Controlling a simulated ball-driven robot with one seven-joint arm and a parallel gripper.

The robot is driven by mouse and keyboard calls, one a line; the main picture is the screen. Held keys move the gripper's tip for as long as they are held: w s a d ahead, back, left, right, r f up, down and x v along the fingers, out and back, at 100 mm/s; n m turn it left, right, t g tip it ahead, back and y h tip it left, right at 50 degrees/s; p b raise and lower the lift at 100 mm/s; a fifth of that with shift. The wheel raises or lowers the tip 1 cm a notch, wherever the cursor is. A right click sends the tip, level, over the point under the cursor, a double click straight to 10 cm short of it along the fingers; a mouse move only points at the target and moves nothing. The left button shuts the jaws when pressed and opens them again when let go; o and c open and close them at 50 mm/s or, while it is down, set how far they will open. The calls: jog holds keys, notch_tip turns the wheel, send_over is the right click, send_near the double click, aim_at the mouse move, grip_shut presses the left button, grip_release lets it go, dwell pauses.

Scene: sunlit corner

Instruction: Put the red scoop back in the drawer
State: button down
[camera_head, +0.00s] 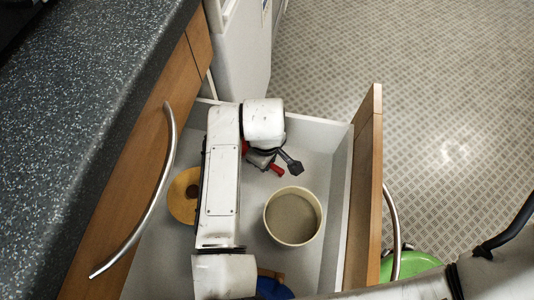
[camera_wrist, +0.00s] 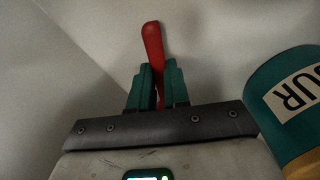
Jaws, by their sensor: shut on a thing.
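The red scoop shows in the wrist view (camera_wrist: 152,42) as a narrow red piece, upright in the picture, between the two green fingers of my gripper (camera_wrist: 156,72). My gripper is shut on it. In the head view a small red part of the scoop (camera_head: 277,170) shows below my wrist; the rest is hidden by my arm. The drawer (camera_head: 341,200) is open, with white inner walls and a wooden front. My arm reaches over it and the gripper is at its far part. I cannot tell whether the scoop touches the drawer floor.
A round cream container (camera_head: 268,228) stands in the drawer close to my gripper; a green canister with a label (camera_wrist: 268,85) is at the right in the wrist view. A yellow round thing (camera_head: 181,200) and a blue thing (camera_head: 272,286) are partly hidden. The speckled counter (camera_head: 75,120) borders the left.

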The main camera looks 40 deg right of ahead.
jog(key=c, duration=1.1)
grip_release()
jog(key=shift+f, duration=0.1)
notch_tip(320, 180, up, 12)
jog(key=p, duration=1.2)
jog(key=shift+a+p, duration=0.25)
jog(key=shift+p, duration=0.1)
